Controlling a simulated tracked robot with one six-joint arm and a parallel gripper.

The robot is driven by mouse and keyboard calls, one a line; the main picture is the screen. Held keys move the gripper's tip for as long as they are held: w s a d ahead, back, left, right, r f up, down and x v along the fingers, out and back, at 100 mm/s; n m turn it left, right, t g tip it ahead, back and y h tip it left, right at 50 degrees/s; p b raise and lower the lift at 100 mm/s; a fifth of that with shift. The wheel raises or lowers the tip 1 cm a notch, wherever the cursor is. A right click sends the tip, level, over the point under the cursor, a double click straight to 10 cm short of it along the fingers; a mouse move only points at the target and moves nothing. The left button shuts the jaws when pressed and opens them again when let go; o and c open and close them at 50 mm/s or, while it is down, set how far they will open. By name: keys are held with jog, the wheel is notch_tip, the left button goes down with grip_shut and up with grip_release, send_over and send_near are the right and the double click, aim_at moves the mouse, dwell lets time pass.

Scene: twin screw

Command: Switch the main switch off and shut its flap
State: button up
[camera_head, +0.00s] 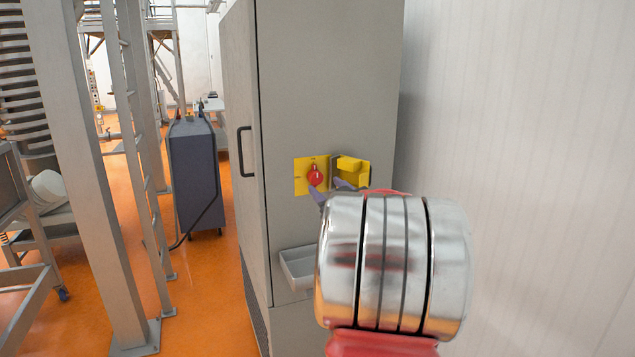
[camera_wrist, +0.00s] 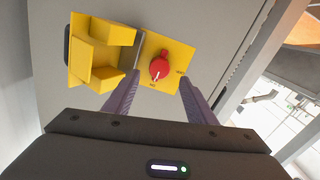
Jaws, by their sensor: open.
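The main switch is a red rotary knob (camera_head: 315,175) on a yellow plate (camera_head: 301,187) on the grey cabinet front. In the wrist view the knob (camera_wrist: 159,69) has a white mark pointing towards the small lettering at the plate's lower edge; I cannot read it surely. The yellow box-shaped flap (camera_head: 349,163) stands open, swung to the right of the plate in the head view and to the left in the wrist view (camera_wrist: 93,71). My gripper (camera_head: 329,187) is open, close to the switch. In the wrist view the knob appears between its fingertips (camera_wrist: 161,76); contact is not visible.
The grey cabinet (camera_head: 320,80) has a black door handle (camera_head: 245,150) on its left side and a small grey tray (camera_head: 297,268) below the switch. A pale wall (camera_head: 520,110) stands close on the right. Orange floor and a dark cart (camera_head: 195,175) lie left.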

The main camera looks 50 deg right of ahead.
aim_at(317, 179)
jog(key=x, duration=0.6)
jog(key=shift+w+d, duration=0.15)
jog(key=shift+w, duration=0.15)
jog(key=shift+c, duration=0.4)
jog(key=c, duration=0.9)
jog(key=shift+c, duration=0.3)
